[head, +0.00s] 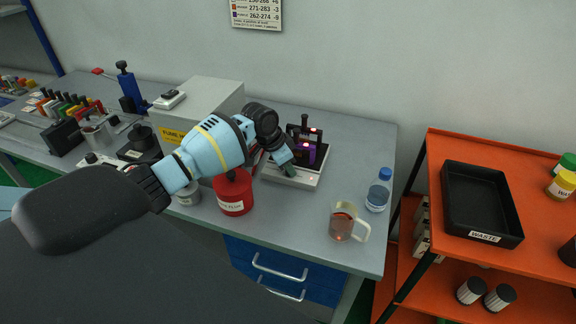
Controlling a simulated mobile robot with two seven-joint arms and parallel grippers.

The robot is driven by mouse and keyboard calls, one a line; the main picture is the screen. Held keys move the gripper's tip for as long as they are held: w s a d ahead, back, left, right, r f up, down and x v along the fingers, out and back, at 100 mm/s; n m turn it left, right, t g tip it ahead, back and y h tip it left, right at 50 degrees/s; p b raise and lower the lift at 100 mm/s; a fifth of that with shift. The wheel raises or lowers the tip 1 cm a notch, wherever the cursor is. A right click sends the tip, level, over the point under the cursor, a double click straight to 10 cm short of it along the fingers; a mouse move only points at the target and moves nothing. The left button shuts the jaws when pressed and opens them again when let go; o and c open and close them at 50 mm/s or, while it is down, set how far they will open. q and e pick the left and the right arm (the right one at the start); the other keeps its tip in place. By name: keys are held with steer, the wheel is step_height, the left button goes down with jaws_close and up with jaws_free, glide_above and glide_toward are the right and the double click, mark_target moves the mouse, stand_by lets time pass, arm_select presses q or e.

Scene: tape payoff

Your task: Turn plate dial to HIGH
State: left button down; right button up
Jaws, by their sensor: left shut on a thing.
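A low white plate unit (305,182) sits on the grey bench, with dark upright posts and a purple-lit block (308,153) on it. Small red lights show at the top of the posts. My left gripper (288,168) reaches down from the left to the front left part of this unit. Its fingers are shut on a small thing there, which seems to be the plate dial. The fingers hide most of it, and its setting cannot be read. My right gripper is not in view.
A red can (233,193) stands left of the unit, under my left arm. A glass jug (343,222) with amber liquid and a water bottle (379,191) stand to the right. An orange cart holds a black waste tray (455,205). Bench behind the bottle is clear.

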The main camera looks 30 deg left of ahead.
arm_select(q)
steer(key=shift+f, duration=0.15)
steer(key=c, duration=1.5)
jaws_free()
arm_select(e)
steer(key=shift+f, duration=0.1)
arm_select(q)
steer(key=shift+r, duration=0.3)
steer(key=v, duration=0.6)
steer(key=shift+a+p, duration=0.1)
steer(key=shift+p, duration=0.2)
steer(key=shift+s+a+r, duration=0.15)
steer(key=shift+s+r, duration=0.15)
steer(key=shift+r, duration=0.3)
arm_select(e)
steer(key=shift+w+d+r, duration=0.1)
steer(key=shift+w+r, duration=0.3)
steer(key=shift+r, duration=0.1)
